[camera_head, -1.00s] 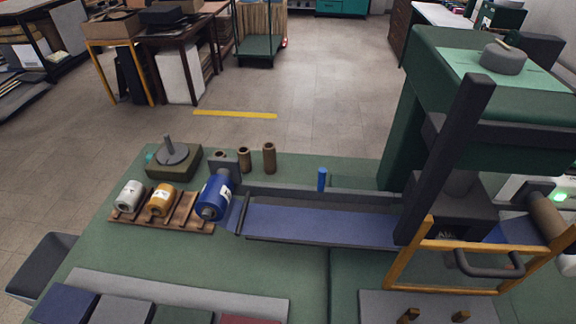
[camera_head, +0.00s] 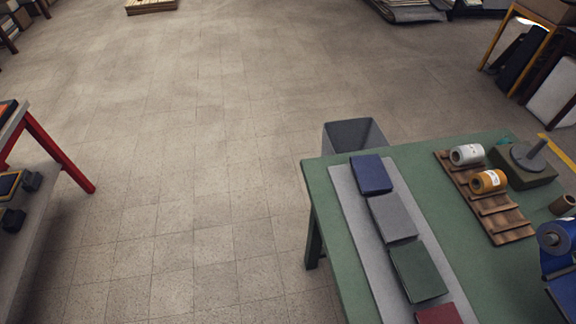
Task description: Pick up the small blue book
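The small blue book (camera_head: 371,174) lies flat at the far end of a row of books on a long grey mat (camera_head: 347,192) on the green table (camera_head: 322,183). A grey book (camera_head: 392,217), a dark green book (camera_head: 418,271) and a red book (camera_head: 439,314), cut off by the bottom edge, follow it in the row. My gripper is not in view.
A grey open bin (camera_head: 354,135) stands just behind the table's far end. A wooden rack (camera_head: 500,215) with a silver roll (camera_head: 467,154) and an orange roll (camera_head: 488,181) sits right of the books. A red-legged bench (camera_head: 62,160) is at left. Open floor (camera_head: 190,150) lies between.

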